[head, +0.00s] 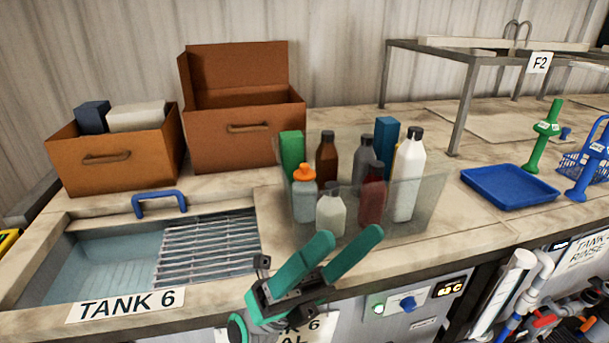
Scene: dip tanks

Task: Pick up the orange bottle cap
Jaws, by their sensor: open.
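The orange bottle cap (304,173) sits on top of a grey bottle (304,205) at the front left of a clear bin (420,212). The bottle stands upright among several other bottles. My gripper (347,241) is in front of the bin, below and to the right of the cap. Its two green fingers are apart with nothing between them, and they point up and to the right. The gripper appears apart from the cap, and the cap is in plain view.
Dark-capped bottles, a green box (292,154) and a blue box (385,140) crowd the bin. Tank 6 (110,262), with a grate and blue handle, lies left. Brown boxes (243,137) stand behind. A blue tray (509,187) lies right. Some counter between bin and tray is clear.

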